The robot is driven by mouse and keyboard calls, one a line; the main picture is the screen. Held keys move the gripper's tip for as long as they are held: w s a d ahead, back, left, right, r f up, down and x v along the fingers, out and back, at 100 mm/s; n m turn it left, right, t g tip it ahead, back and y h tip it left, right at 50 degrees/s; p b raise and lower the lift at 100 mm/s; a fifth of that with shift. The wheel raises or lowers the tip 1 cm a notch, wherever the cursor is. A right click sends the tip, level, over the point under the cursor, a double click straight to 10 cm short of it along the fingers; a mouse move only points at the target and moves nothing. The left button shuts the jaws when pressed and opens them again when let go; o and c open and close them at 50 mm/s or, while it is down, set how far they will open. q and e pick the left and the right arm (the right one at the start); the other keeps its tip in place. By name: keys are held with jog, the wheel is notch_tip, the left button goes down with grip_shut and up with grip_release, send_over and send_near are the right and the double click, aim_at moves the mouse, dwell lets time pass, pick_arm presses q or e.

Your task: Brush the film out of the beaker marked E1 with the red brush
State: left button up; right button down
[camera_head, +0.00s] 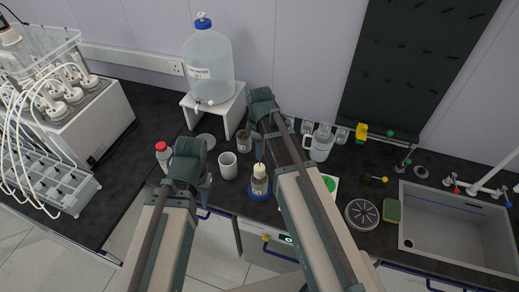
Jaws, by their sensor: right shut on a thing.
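A small glass beaker (244,141) with a brown lining stands on the dark bench, just left of my right arm. A second brown vessel (259,182) with a pale top and a label stands on a blue ring (260,191) nearer the front edge. A thin blue stick (258,149) rises behind it. I cannot read E1 on either vessel. No red brush can be made out. My two arms reach in from the bottom, and their dark joints cover the jaws of both grippers. What the jaws hold is hidden.
A water carboy (207,62) sits on a white stand behind. A clear jug (320,143), round drain disc (362,214), sponge (391,210) and sink (450,232) lie right.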

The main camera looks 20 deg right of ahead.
aim_at(259, 166)
jog(key=shift+f+b, duration=4.65)
jog(key=shift+f, duration=0.25)
jog(key=shift+r, duration=0.15)
jog(key=shift+f, duration=0.25)
jog(key=shift+r, duration=0.2)
